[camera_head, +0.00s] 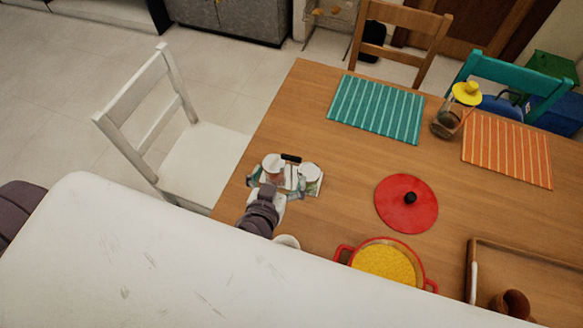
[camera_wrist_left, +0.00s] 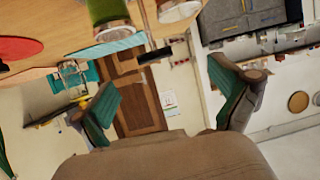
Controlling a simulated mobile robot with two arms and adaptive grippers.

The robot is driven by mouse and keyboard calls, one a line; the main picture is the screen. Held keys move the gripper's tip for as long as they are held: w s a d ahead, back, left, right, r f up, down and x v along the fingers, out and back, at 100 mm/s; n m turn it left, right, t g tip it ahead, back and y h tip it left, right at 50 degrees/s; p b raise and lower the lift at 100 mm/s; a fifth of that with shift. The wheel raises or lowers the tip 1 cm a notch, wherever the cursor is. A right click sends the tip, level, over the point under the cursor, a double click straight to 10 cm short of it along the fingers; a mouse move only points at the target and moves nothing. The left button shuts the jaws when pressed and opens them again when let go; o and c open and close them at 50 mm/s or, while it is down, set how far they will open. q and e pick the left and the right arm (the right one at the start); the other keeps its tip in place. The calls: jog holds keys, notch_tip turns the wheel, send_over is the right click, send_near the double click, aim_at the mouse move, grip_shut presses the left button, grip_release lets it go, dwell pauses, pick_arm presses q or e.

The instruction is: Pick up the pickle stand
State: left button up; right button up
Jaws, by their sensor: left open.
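The pickle stand (camera_head: 291,177) is on the wooden table's near left part. It has two jars with pale lids and an upright rod topped by a black handle. In the left wrist view the black handle (camera_wrist_left: 155,55) and a green-filled jar (camera_wrist_left: 108,12) show at the top. My left gripper (camera_head: 267,184) is open, close to the stand on its near left side, and partly covers it. In the left wrist view its green-padded fingers (camera_wrist_left: 166,76) are apart, with the handle seen between them. I cannot tell whether they touch the stand. My right gripper is not in view.
A red lid (camera_head: 393,213), a red pot with yellow contents (camera_head: 385,262) and a wooden tray (camera_head: 472,270) are right of the stand. A teal mat (camera_head: 375,108) and a yellow-lidded jar (camera_head: 448,122) lie farther back. A white chair (camera_head: 200,160) stands left.

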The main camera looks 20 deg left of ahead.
aim_at(291, 159)
pick_arm(q)
jog(key=shift+x, duration=1.2)
jog(key=shift+w+d+f, duration=0.1)
jog(key=shift+w, duration=0.15)
jog(key=x, duration=0.1)
jog(key=p+x, duration=0.1)
jog(key=x, duration=0.1)
jog(key=p+x, duration=0.1)
jog(key=shift+w+d, duration=0.2)
jog(key=shift+d, duration=0.1)
jog(key=shift+w+f, duration=0.25)
jog(key=shift+w, duration=0.1)
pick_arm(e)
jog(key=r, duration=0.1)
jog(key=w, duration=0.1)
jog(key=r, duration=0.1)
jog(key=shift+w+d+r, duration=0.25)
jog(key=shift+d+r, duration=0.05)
pick_arm(q)
jog(key=shift+s, duration=0.1)
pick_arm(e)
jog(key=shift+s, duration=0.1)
pick_arm(q)
jog(key=c, duration=0.5)
jog(key=shift+r, duration=0.1)
grip_shut()
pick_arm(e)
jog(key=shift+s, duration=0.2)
